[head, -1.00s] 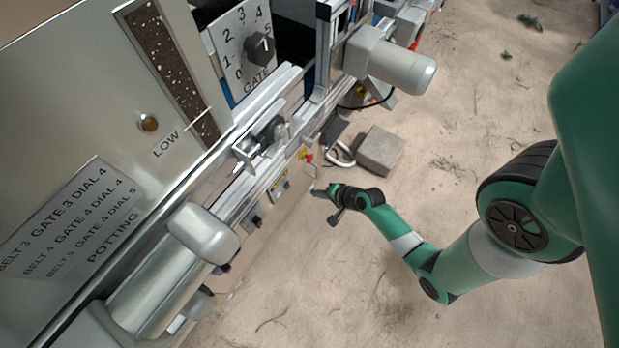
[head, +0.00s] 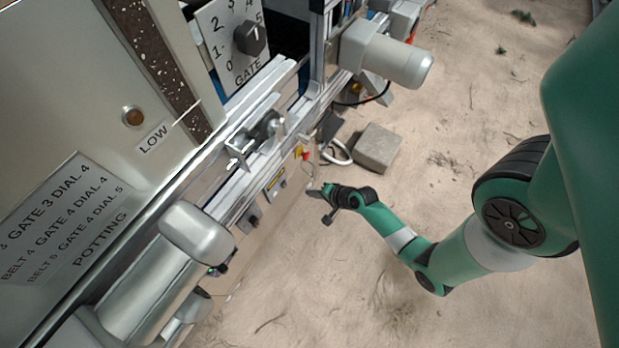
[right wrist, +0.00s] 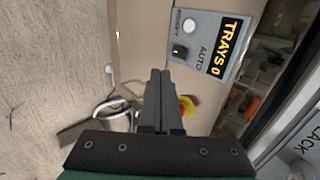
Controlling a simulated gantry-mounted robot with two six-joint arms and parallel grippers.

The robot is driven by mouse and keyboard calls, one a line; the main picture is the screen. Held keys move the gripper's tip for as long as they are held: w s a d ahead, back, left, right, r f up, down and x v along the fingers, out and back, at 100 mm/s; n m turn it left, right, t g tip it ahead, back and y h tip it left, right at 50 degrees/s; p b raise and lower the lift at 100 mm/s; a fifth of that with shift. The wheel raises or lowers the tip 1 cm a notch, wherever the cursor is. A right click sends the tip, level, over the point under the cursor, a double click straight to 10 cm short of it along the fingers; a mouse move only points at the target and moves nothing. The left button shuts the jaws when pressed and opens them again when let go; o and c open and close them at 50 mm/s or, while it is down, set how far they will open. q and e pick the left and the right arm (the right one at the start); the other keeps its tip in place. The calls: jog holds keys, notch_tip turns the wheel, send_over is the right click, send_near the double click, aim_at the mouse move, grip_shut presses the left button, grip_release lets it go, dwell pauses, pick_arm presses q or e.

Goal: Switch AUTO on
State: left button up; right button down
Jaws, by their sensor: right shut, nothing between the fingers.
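In the right wrist view a grey control panel (right wrist: 198,66) carries a black AUTO switch (right wrist: 179,52), a white RESET button (right wrist: 189,26) and a display (right wrist: 227,46) reading TRAYS 0. I cannot tell which way the switch is set. My right gripper (right wrist: 160,74) is shut and empty, its fingertips just below the switch in the picture and seemingly apart from it. In the head view my right gripper (head: 312,192) is beside the machine's lower side, near a small grey panel (head: 276,183). My left gripper is not in view.
A gate dial (head: 250,38), a grey motor (head: 385,55) and a silver cylinder (head: 165,265) are on the machine. A grey block (head: 376,147) lies on the sandy floor by a cable loop (head: 338,153).

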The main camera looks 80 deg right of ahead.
aim_at(285, 185)
jog(key=w+d+f+b, duration=0.3)
jog(key=w+f+b, duration=0.3)
jog(key=w, duration=0.2)
jog(key=shift+w, duration=0.35)
jog(key=shift+d, duration=0.1)
jog(key=shift+w+f, duration=0.1)
jog(key=shift+d+r+p, duration=0.1)
jog(key=shift+r+p, duration=0.75)
